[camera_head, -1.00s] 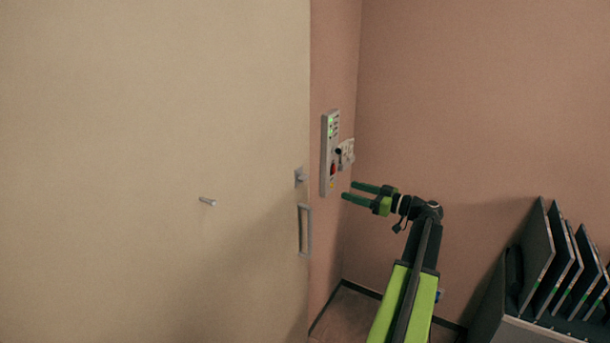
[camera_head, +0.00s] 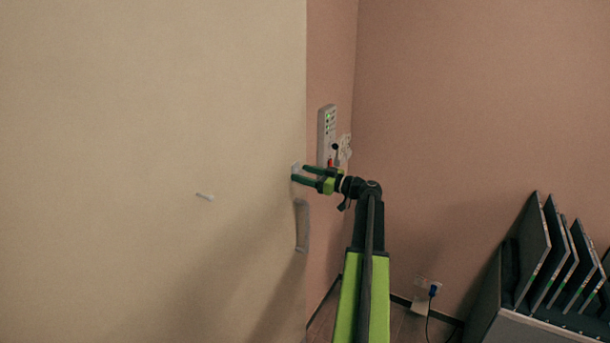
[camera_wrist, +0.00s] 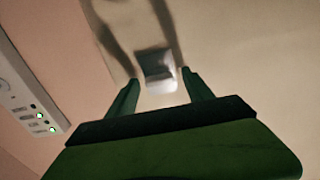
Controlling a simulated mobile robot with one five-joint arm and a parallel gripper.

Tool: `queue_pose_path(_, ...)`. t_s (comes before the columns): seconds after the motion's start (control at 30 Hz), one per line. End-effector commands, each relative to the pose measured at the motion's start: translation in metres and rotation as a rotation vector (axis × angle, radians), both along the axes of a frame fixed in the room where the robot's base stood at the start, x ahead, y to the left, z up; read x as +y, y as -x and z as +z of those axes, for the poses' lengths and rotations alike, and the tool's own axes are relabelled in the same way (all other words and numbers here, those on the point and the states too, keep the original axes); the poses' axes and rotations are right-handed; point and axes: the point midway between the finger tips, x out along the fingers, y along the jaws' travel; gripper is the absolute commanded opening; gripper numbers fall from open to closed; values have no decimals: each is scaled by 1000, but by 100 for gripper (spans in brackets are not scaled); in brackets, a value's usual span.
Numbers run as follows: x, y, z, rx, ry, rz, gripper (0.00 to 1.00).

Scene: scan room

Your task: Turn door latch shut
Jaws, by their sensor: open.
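The beige door (camera_head: 150,120) fills the left of the head view. Its small pale latch (camera_head: 296,168) sits near the door's right edge, above the long pull handle (camera_head: 302,226), and is partly covered by my fingertips. My gripper (camera_head: 298,174) is open at the latch. In the wrist view the latch (camera_wrist: 158,70) shows as a grey-and-white knob on a pale plate, between and just beyond the two green fingertips of my gripper (camera_wrist: 158,92). I cannot tell whether the fingers touch it.
A control panel (camera_head: 326,132) with lit buttons is on the pink wall right of the door, close to my gripper; it also shows in the wrist view (camera_wrist: 30,90). A rack of dark panels (camera_head: 550,255) stands at the right.

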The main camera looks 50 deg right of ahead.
Motion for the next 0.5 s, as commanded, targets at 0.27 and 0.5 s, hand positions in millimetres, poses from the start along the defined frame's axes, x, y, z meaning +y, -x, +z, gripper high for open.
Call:
queue_pose_path(0.27,0,-1,0,0,0,-1,59)
queue_pose_path(0.5,0,-1,0,0,0,-1,27)
